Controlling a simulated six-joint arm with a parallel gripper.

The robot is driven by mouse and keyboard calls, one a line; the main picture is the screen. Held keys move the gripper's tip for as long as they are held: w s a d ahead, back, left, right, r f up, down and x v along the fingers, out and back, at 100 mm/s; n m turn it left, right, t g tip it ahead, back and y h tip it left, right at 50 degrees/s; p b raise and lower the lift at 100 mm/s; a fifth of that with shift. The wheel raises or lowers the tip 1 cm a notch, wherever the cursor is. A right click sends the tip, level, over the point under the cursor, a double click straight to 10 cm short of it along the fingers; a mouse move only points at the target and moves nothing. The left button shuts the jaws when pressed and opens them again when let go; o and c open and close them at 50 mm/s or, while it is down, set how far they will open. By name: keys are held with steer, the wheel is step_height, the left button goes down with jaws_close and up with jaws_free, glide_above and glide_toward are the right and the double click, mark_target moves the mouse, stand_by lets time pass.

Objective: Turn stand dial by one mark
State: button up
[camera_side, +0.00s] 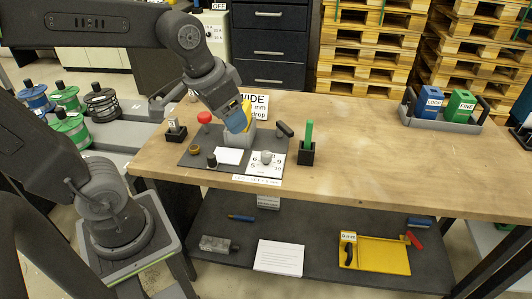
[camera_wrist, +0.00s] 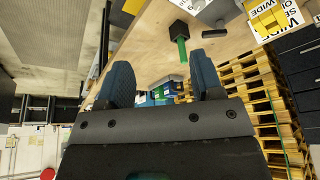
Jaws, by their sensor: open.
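The stand dial (camera_side: 265,168) is a white square plate with numbers such as 6, 9, 5 and 10 around a grey knob (camera_side: 266,157). It lies at the right front of a dark panel (camera_side: 185,159) on the wooden table. My gripper (camera_side: 236,121), with blue fingers, is above the panel, up and left of the dial and apart from it. In the wrist view my gripper (camera_wrist: 162,82) is open, with nothing between its fingers. The knob's exact setting is too small to read.
A red knob (camera_side: 204,117), brass knob (camera_side: 195,149) and black knob (camera_side: 211,161) rise from the panel. A green-handled tool (camera_side: 309,133) stands right of the dial. The table's right half is mostly clear.

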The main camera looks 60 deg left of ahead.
steer(key=w+a+f+g, duration=0.2)
steer(key=w+a+f, duration=0.15)
steer(key=w, duration=0.55)
steer(key=g, duration=0.2)
glide_above(266, 154)
step_height(266, 154, down, 7)
step_height(266, 154, down, 14)
steer(key=shift+r, duration=0.2)
steer(key=shift+c, duration=0.2)
steer(key=c, duration=0.9)
